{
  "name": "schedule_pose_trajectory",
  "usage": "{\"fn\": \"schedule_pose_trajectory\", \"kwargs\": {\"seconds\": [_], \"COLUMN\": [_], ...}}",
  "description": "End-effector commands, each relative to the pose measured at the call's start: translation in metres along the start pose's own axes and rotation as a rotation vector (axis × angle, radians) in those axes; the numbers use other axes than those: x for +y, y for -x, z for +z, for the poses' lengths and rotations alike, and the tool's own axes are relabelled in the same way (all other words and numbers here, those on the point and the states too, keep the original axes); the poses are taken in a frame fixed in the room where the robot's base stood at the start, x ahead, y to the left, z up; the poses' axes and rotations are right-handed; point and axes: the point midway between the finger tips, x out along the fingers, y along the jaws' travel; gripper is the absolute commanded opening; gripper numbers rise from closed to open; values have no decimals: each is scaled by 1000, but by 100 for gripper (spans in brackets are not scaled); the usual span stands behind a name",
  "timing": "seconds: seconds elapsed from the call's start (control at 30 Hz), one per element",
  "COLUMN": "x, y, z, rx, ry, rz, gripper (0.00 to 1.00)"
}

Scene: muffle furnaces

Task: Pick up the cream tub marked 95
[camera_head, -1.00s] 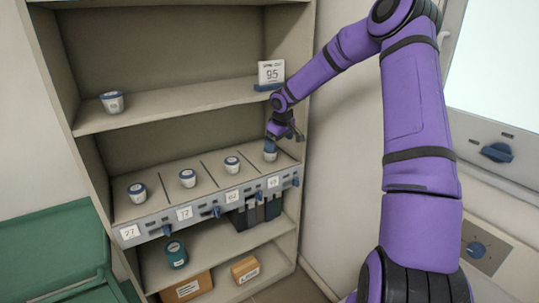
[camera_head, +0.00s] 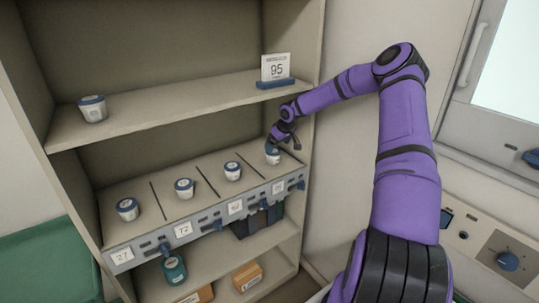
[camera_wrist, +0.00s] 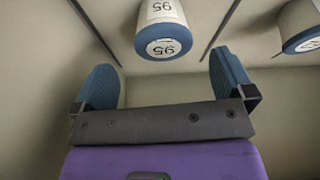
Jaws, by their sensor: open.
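The cream tub (camera_head: 273,157) has a blue lid and stands in the rightmost lane of the sloped, divided shelf. In the wrist view this tub (camera_wrist: 162,14) shows 95 upside down on its side and lid. My gripper (camera_head: 285,142) is just above and beside it in the head view and partly covers it. In the wrist view my gripper (camera_wrist: 164,62) is open, with its blue fingers apart and nothing between them; the tub lies just ahead, roughly centred on the gap. A card marked 95 (camera_head: 276,67) stands in a blue holder on the upper shelf.
Similar tubs stand in the other lanes: the nearest (camera_head: 232,171), a middle one (camera_head: 184,188) and the left one (camera_head: 127,209). Another tub (camera_head: 93,109) is on the upper shelf. Lane dividers and the shelf's right side wall (camera_head: 311,110) are close to my gripper.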

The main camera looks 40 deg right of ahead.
Motion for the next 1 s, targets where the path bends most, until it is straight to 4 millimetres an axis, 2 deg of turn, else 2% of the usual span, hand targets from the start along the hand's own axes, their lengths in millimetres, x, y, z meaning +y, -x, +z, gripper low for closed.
{"fn": "schedule_pose_trajectory", "kwargs": {"seconds": [0.37, 0.7, 1.0], "x": [-1, -4, -3], "y": [-28, -67, -75], "z": [0, 0, 0], "rx": [1, 1, 1], "ry": [-1, -1, 0], "rz": [-2, -3, -1], "gripper": [100, 100, 100]}}
